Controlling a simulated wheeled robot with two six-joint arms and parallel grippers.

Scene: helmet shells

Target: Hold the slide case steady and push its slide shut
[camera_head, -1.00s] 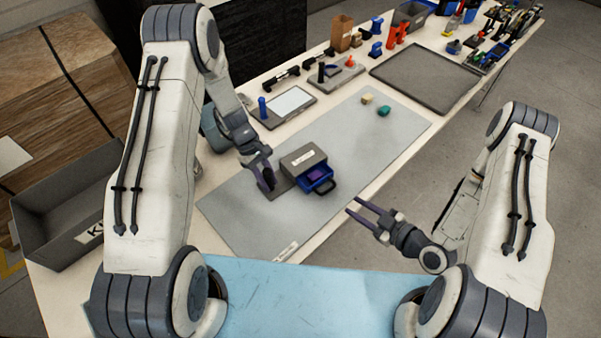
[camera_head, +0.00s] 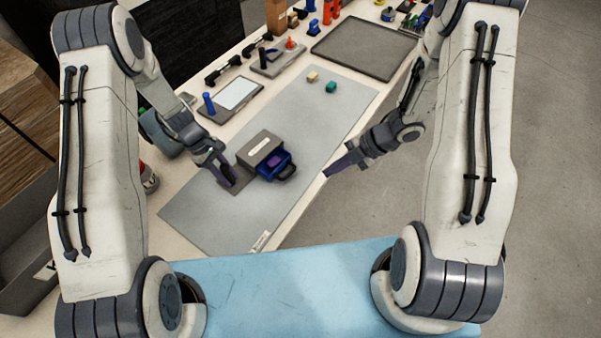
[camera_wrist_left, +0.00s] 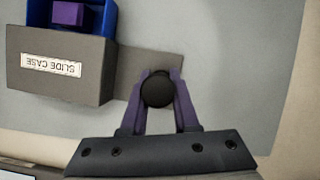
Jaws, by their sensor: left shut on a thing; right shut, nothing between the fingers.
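The slide case (camera_head: 259,148) is a grey box on a flat grey base plate, on the grey mat. Its blue slide (camera_head: 277,166) stands part way out on the right side, with a dark handle and a purple block (camera_head: 273,160) inside. The left wrist view shows the case's label (camera_wrist_left: 51,65) and the slide's open end. My left gripper (camera_wrist_left: 158,92) is shut on a round black knob (camera_wrist_left: 157,91) at the plate's end, beside the case. My right gripper (camera_head: 328,173) is shut and empty, to the right of the slide's handle and apart from it.
A beige cube (camera_head: 312,77) and a green piece (camera_head: 331,87) lie farther back on the mat (camera_head: 215,215). A grey tray (camera_head: 362,45), a white-topped panel (camera_head: 237,93) and several tools stand behind. The mat in front of the case is clear.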

